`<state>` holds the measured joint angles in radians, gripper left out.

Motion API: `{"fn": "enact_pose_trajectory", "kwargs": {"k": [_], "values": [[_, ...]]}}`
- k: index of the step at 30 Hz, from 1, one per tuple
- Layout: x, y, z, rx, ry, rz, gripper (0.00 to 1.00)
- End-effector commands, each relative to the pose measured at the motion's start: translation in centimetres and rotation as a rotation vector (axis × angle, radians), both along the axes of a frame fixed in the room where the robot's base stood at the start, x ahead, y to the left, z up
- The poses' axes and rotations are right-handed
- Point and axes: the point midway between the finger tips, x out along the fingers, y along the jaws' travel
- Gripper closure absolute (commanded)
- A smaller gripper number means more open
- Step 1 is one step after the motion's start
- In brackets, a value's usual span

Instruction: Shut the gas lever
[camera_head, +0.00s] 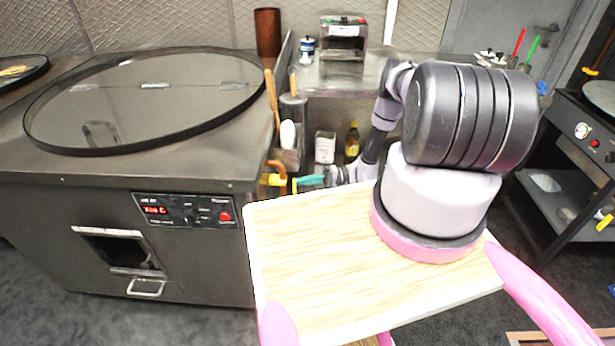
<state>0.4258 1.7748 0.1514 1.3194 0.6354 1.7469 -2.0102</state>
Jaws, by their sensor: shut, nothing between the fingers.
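The gas lever (311,181) looks like a short teal handle on a yellow and orange pipe fitting (273,180) at the right side of the tandoor counter. It points right, roughly level, away from the fitting. My gripper (331,177) is at the right end of the teal handle, very close to it or touching; I cannot tell which at this size. Its fingers look shut with nothing held. My arm reaches back over the wooden board and down to the fitting.
The steel tandoor counter (90,172) with its round lid stands left, its control panel (186,210) on the front. A shelf beyond my gripper holds a white tin (325,147) and a yellow bottle (352,140). Wooden-handled tools (271,95) stand above the fitting. A dark stand (575,170) is right.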

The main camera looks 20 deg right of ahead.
Motion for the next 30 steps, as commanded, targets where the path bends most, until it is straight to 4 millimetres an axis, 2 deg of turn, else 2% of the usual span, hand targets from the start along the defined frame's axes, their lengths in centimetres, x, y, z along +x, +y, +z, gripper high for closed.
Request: {"fn": "enact_pose_trajectory", "kwargs": {"k": [15, 30], "values": [[-0.51, 0.08, 0.02, -0.001, -0.005, -0.001, 1.0], [-1.19, 0.28, 0.26, -0.028, -0.085, -0.001, 1.0]]}}
